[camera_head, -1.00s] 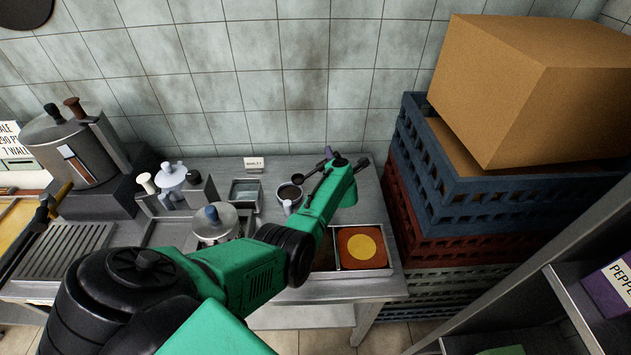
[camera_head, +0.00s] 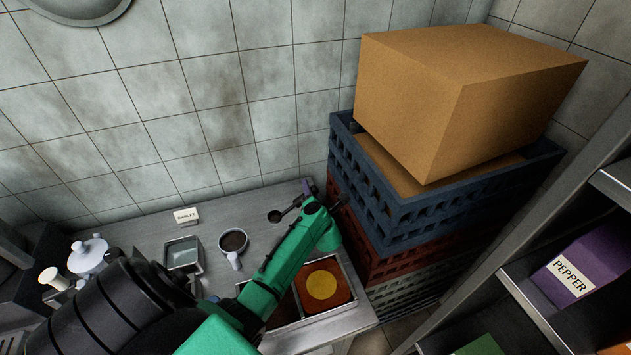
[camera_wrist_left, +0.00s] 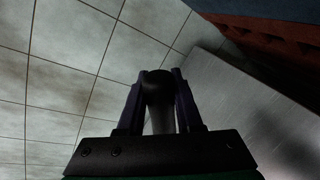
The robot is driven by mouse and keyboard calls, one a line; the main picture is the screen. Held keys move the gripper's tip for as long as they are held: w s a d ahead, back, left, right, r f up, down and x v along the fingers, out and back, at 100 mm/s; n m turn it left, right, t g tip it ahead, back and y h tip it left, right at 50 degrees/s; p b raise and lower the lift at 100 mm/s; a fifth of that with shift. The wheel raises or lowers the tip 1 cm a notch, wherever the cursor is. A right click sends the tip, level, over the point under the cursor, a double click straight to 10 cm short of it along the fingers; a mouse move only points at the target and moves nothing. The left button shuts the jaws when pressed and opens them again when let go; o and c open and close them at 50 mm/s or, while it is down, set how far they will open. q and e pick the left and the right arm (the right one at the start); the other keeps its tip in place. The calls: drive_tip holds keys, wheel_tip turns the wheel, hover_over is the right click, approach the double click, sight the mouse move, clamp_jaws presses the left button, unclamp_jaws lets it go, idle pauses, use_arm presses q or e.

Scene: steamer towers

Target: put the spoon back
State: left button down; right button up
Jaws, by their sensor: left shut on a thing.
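My left gripper (camera_head: 292,202) is at the back right of the steel counter, behind and right of a cup of dark contents (camera_head: 233,241). In the left wrist view its fingers (camera_wrist_left: 158,76) are closed around a dark, round-ended thing with a paler shaft (camera_wrist_left: 160,92), apparently the spoon. The rest of that thing is hidden toward the palm. In the head view a small dark round shape (camera_head: 275,216) shows beside the fingers; I cannot tell whether it is part of the held thing or on the counter. My right gripper is not in view.
Stacked crates (camera_head: 400,215) with a cardboard box (camera_head: 460,100) stand close right of the gripper.

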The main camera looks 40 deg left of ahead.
use_arm(q)
drive_tip(key=shift+s+d+r, duration=0.35)
drive_tip(key=shift+s+r, duration=0.05)
drive_tip(key=shift+s, duration=0.05)
drive_tip(key=shift+d+r, duration=0.15)
drive_tip(key=shift+r, duration=0.05)
drive_tip(key=shift+f, duration=0.2)
drive_tip(key=f+b, duration=0.2)
drive_tip(key=f, duration=0.1)
drive_tip(key=f+b, duration=0.1)
drive_tip(key=f, duration=0.1)
drive_tip(key=shift+w+a+f, duration=0.15)
drive_tip(key=shift+a, duration=0.15)
drive_tip(key=shift+d+f+b, duration=0.1)
drive_tip(key=shift+f+b, duration=0.2)
drive_tip(key=shift+b, duration=0.25)
drive_tip(key=shift+f, duration=0.1)
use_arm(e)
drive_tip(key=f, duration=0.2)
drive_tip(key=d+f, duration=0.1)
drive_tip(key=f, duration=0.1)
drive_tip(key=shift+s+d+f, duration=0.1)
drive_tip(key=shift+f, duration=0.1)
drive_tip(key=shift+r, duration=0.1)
